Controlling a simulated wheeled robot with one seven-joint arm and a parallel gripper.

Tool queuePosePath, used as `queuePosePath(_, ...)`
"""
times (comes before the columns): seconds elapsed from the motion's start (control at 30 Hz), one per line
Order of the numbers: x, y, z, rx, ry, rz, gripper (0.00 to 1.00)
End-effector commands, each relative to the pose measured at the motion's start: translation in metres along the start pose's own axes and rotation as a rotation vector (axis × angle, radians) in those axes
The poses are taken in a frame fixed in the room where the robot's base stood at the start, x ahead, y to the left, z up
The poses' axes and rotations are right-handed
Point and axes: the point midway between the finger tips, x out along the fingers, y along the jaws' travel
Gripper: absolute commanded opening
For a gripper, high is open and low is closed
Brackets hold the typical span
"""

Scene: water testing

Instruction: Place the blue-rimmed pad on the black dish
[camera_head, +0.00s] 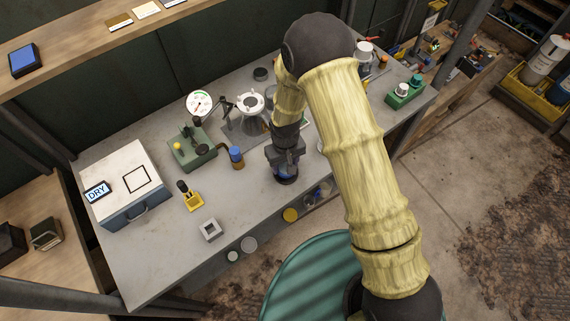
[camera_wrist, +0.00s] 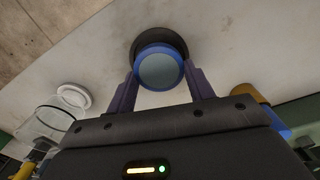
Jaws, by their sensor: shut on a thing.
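The blue-rimmed pad (camera_wrist: 159,70) is a round grey-blue disc with a bright blue rim. My gripper (camera_wrist: 160,82) is shut on it, one finger on either side. The black dish (camera_wrist: 158,35) shows behind the pad in the wrist view, and the pad covers most of it. In the head view my gripper (camera_head: 286,165) points down over the bench, with a bit of the pad (camera_head: 285,173) below it and the dark dish (camera_head: 286,181) just under that. I cannot tell whether the pad touches the dish.
A blue-capped amber bottle (camera_head: 237,158) stands left of my gripper. The bench's front edge is close to the dish.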

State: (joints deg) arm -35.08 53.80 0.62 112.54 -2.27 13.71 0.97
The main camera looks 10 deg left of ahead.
Motion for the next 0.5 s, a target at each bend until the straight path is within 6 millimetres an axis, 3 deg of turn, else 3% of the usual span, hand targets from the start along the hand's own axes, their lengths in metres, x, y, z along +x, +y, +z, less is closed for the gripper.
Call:
queuePosePath(0.13,0.014,0.0,0.0,0.0,0.0,0.0,0.31)
queuePosePath(0.5,0.019,0.0,0.0,0.0,0.001,0.0,0.31)
